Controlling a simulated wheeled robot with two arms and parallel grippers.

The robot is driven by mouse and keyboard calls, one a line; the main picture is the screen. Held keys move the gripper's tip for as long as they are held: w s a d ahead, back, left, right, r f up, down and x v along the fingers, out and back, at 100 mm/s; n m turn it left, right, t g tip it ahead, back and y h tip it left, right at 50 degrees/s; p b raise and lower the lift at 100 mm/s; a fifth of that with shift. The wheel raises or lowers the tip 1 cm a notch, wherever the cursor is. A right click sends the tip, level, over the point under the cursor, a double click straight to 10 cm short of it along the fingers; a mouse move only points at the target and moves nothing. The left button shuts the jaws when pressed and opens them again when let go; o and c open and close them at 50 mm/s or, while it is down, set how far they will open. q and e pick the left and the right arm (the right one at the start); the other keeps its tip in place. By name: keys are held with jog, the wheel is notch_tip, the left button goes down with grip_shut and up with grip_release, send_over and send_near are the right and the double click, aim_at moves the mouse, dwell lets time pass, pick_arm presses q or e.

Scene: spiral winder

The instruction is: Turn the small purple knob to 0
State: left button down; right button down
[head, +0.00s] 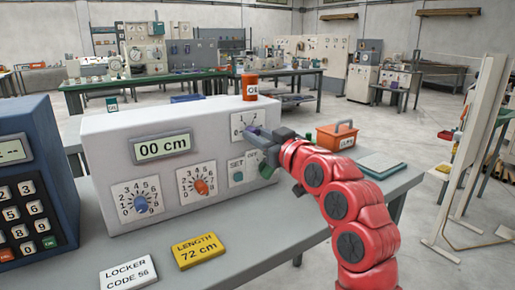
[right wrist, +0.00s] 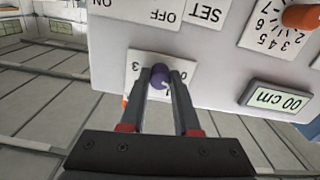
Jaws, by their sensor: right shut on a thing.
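The small purple knob (right wrist: 158,76) sits on a white dial plate (head: 237,121) at the upper right of the white machine's front (head: 215,155). My right gripper (head: 257,135) reaches it from the right, with its two fingers shut on the knob's sides. The right wrist view shows the dial upside down, with a 3 and a 1 beside the fingers. The fingers hide much of the dial, and I cannot tell which number the knob points to. The display (head: 162,146) reads 00 cm. My left gripper is not in view.
A blue knob (head: 140,204) and an orange knob (head: 201,187) have their own dials. A keypad box (head: 30,185) is left; an orange toolbox (head: 336,137) is right.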

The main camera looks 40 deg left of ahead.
jog(key=shift+f+n+b, duration=0.1)
jog(key=shift+n+b, duration=0.6)
jog(key=shift+n, duration=0.2)
jog(key=c, duration=0.6)
grip_release()
jog(key=shift+c, duration=0.2)
jog(key=shift+d, duration=0.1)
jog(key=p+v, duration=0.2)
jog(key=v, duration=1.5)
jog(key=shift+s+d, duration=0.1)
